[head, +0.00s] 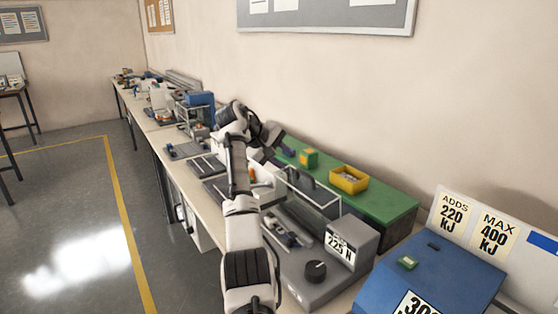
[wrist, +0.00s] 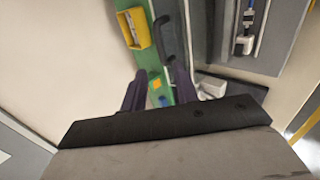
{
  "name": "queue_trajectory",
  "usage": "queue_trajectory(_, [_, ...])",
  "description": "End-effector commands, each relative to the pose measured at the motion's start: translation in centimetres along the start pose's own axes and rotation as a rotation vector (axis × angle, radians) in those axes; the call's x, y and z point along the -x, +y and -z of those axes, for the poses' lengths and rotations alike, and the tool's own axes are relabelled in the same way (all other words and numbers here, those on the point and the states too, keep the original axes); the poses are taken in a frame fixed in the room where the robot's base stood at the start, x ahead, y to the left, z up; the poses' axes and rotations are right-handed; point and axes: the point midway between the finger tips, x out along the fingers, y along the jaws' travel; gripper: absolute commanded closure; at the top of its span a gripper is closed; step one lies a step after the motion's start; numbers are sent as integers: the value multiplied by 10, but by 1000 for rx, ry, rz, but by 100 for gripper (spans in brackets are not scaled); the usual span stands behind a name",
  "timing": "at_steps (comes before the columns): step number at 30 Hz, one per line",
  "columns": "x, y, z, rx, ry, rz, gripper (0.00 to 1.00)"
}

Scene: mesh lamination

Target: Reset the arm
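My arm rises from the bottom middle of the head view and bends over the workbench. My gripper (head: 273,138) is at its far end, above the bench beside the green surface; its fingers are small and partly hidden there. In the wrist view, the two dark fingers of my gripper (wrist: 160,88) stand apart with nothing held between them. The green surface (wrist: 142,58) shows beyond and between them.
The green surface (head: 385,203) carries a yellow bin (head: 348,180) and an orange-and-green block (head: 309,158). A grey machine marked 225 N (head: 352,238) and a blue machine (head: 445,270) stand nearer. Equipment lines the long bench; the floor at left is clear.

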Motion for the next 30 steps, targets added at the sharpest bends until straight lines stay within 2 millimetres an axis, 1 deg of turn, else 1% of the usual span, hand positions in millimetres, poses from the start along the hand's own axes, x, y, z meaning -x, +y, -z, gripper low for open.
queue_trajectory(3, [12, 0, 0, -1, 0, 0, 70])
queue_trajectory(6, [18, 0, 0, -1, 0, 0, 70])
queue_trajectory(17, [20, 1, 0, -1, -1, 0, 70])
queue_trajectory(20, [26, -6, 14, -11, 67, -38, 70])
queue_trajectory(23, [49, -19, 47, -46, 247, -125, 70])
queue_trajectory(24, [65, -27, 64, -65, 349, -168, 70])
queue_trajectory(25, [80, -35, 77, -81, 436, -198, 70])
queue_trajectory(26, [98, -44, 88, -98, 527, -228, 70])
queue_trajectory(27, [123, -56, 102, -122, 651, -261, 70])
queue_trajectory(29, [163, -76, 116, -155, 827, -295, 70])
queue_trajectory(30, [190, -89, 120, -177, 940, -311, 70])
